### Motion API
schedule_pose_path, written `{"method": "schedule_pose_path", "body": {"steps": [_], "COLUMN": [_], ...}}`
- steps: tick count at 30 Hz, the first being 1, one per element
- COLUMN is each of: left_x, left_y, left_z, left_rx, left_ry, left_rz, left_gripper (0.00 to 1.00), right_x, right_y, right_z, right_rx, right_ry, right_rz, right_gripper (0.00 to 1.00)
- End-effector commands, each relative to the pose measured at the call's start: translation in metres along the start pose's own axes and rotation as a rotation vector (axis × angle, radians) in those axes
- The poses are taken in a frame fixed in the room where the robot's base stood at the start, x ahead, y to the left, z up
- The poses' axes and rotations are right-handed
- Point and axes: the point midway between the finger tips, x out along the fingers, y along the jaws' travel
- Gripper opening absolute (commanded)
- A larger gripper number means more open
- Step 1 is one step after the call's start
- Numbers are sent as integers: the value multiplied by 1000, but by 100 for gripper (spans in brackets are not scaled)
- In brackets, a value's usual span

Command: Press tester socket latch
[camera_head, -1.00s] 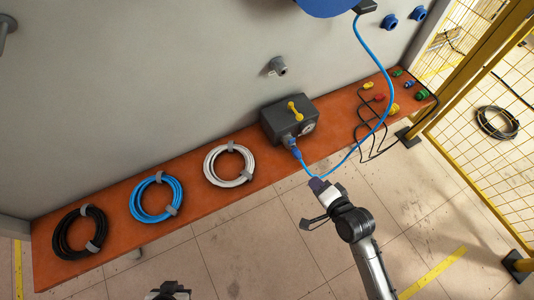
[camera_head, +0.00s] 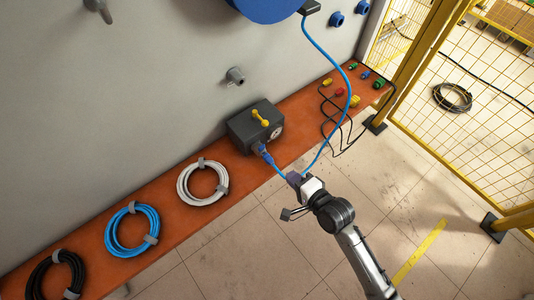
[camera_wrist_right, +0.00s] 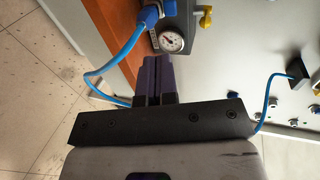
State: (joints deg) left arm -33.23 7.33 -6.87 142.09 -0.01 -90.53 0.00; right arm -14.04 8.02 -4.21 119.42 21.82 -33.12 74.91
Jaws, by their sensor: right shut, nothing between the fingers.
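The tester (camera_head: 240,131) is a dark grey box with a yellow handle and a round gauge. It sits on the orange shelf (camera_head: 165,215) against the wall. A blue plug (camera_head: 261,150) with a blue cable is at its front socket; in the wrist view the plug (camera_wrist_right: 150,17) shows beside the gauge (camera_wrist_right: 171,40). The latch itself is too small to make out. My right gripper (camera_head: 295,179) is in front of the shelf, apart from the tester. Its purple fingers (camera_wrist_right: 158,62) are shut and empty, pointing toward the gauge side. My left gripper is not in view.
Black, blue and white cable coils (camera_head: 203,182) lie on the shelf left of the tester. Coloured connectors (camera_head: 354,101) with black leads lie at its right end. A yellow mesh fence (camera_head: 455,90) stands at right.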

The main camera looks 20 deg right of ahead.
Motion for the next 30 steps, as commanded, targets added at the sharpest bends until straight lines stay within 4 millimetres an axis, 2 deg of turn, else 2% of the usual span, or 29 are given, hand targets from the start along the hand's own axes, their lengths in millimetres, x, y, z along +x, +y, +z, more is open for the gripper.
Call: {"method": "schedule_pose_path", "body": {"steps": [15, 22, 30], "left_x": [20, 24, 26], "left_y": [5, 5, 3], "left_z": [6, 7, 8], "left_rx": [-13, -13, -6], "left_ry": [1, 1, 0], "left_rz": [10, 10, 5], "left_gripper": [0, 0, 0], "right_x": [93, 117, 127], "right_y": [1, -8, -11], "right_z": [0, 0, 0], "right_rx": [0, 0, -1], "right_ry": [-1, 0, 0], "right_rz": [-1, 0, 1], "right_gripper": [0, 0, 0]}}
